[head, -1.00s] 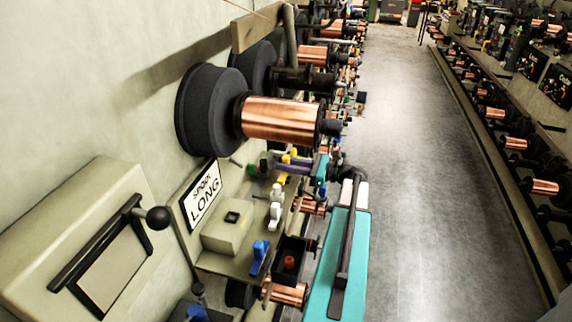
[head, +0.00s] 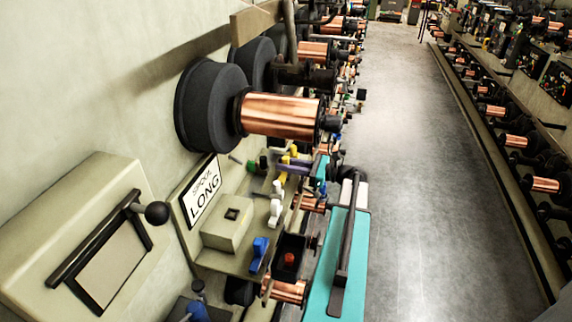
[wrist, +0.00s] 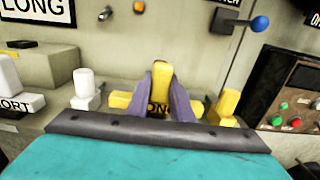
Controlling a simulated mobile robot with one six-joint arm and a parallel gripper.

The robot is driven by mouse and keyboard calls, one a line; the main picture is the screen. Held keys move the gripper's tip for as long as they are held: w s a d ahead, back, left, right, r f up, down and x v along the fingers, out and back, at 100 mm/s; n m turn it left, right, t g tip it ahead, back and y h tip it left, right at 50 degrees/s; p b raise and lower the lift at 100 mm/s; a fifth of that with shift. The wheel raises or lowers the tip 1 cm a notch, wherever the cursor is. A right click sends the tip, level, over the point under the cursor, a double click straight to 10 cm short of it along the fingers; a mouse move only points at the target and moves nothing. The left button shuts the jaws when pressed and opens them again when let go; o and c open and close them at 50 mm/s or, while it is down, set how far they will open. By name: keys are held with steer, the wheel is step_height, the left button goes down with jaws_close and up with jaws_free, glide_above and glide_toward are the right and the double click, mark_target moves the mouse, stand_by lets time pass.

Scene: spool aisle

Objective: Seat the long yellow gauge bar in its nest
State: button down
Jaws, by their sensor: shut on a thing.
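In the wrist view my gripper (wrist: 160,101) has two purple fingers shut on the upright middle part of the yellow gauge bar (wrist: 120,100). Dark letters reading "ONG" show between the fingers. The bar's yellow ends stick out left and right, roughly level. Its underside is hidden behind a dark edge, so I cannot tell whether it touches anything below. No nest can be clearly made out. In the head view the yellow bar (head: 284,168) is small, beside my purple gripper (head: 298,168), past the white pieces on the ledge.
A separate yellow piece (wrist: 226,104) stands right of the bar, and a white piece (wrist: 85,88) stands left. A "SPOOL LONG" sign (head: 203,195), a blue piece (head: 259,254) and a black bin (head: 288,257) are nearer. A copper spool (head: 280,117) overhangs. The aisle floor (head: 420,200) is clear.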

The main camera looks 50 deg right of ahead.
steer(key=shift+f, duration=0.45)
steer(key=c, duration=1.5)
jaws_free()
steer(key=shift+s, duration=0.1)
steer(key=b+v, duration=0.3)
steer(key=v, duration=1)
steer(key=shift+s+d, duration=0.15)
steer(key=shift+s, duration=0.15)
